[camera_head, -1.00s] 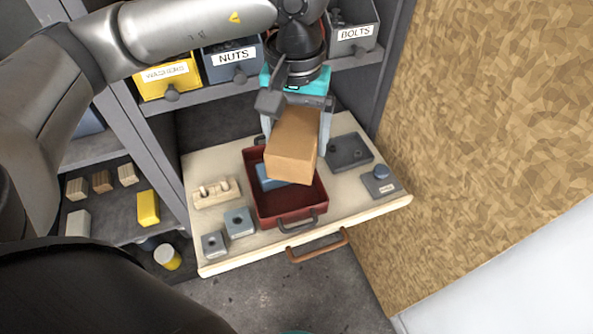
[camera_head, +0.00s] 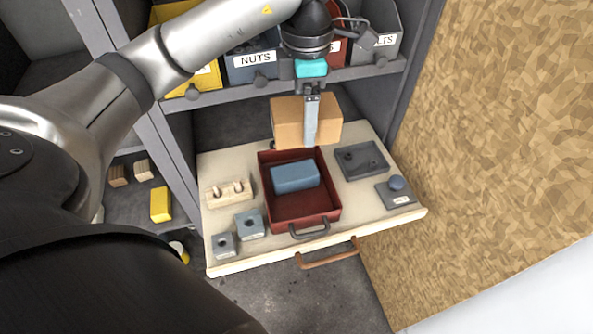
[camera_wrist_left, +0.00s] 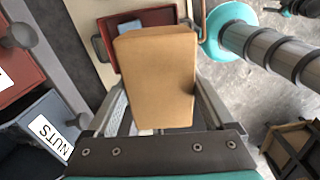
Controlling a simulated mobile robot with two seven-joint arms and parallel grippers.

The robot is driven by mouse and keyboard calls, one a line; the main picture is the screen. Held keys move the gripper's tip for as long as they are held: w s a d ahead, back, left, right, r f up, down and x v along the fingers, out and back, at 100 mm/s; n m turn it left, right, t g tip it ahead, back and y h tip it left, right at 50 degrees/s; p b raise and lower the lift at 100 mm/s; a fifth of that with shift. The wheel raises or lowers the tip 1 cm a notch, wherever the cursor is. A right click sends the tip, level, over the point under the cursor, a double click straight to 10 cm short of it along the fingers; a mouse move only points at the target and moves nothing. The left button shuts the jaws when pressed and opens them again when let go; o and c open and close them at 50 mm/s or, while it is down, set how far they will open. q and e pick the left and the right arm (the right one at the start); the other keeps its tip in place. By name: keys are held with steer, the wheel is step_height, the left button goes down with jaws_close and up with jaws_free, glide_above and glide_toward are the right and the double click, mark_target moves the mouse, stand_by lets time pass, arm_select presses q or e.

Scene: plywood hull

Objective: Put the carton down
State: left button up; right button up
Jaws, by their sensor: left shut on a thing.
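The carton (camera_head: 291,121) is a plain brown box. My left gripper (camera_head: 311,138) is shut on it, at the back of the pulled-out wooden board (camera_head: 375,222), behind the red tray (camera_head: 297,214). In the left wrist view the carton (camera_wrist_left: 157,75) sits between the two fingers (camera_wrist_left: 160,110). I cannot tell whether its underside touches the board. My right gripper is not in view.
A blue block (camera_head: 295,178) lies in the red tray. A grey tray (camera_head: 362,161) and a grey block with a knob (camera_head: 396,193) are at right. A pegged wooden block (camera_head: 229,191) and small grey-blue blocks (camera_head: 249,224) are at left. Bins, including NUTS (camera_head: 253,65), stand above.

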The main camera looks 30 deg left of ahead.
arm_select(q)
steer(key=shift+a+n, duration=0.15)
steer(key=shift+n, duration=0.25)
steer(key=shift+f, duration=0.2)
step_height(320, 180, down, 20)
steer(key=b, duration=0.4)
steer(key=shift+r, duration=0.2)
steer(key=shift+n, duration=0.3)
steer(key=shift+f+b, duration=0.5)
steer(key=shift+f, duration=0.05)
steer(key=shift+a+f, duration=0.1)
steer(key=o, duration=1.4)
